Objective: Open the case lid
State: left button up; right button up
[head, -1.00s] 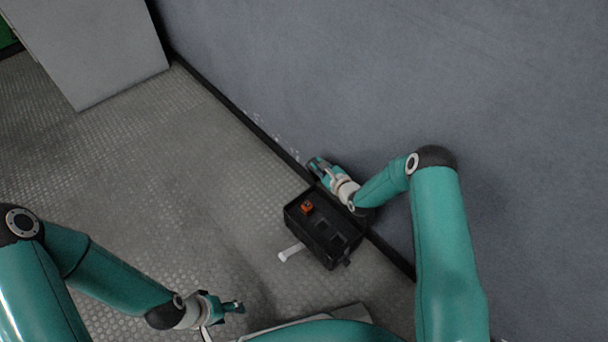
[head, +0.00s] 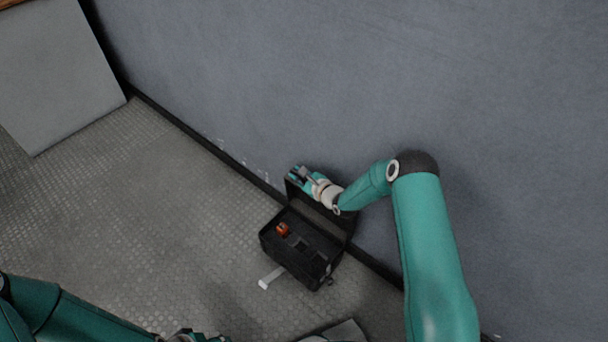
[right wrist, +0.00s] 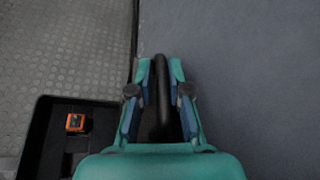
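The black case (head: 280,261) sits on the floor by the wall, its inside open to view. It also shows at the lower left of the right wrist view (right wrist: 40,135). Its dark lid (head: 344,222) stands raised on the wall side, partly hidden by my right gripper (head: 296,176). In the right wrist view my right gripper (right wrist: 161,68) has its fingers closed on a black bar-like handle (right wrist: 160,105), apparently on the lid. My left gripper (head: 192,337) is cut off at the bottom edge; its fingers cannot be made out.
An orange item (head: 282,230) lies inside the case. A white piece (head: 270,278) sticks out beside it on the floor. The grey wall (head: 400,80) is close behind the lid. A pale panel (head: 55,75) stands at upper left. The textured floor (head: 140,210) left of the case is clear.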

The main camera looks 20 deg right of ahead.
jog(key=shift+s, duration=0.1)
jog(key=shift+s, duration=0.15)
jog(key=v, duration=1.1)
jog(key=shift+s, duration=0.2)
jog(key=shift+d+r, duration=0.1)
jog(key=shift+r, duration=0.05)
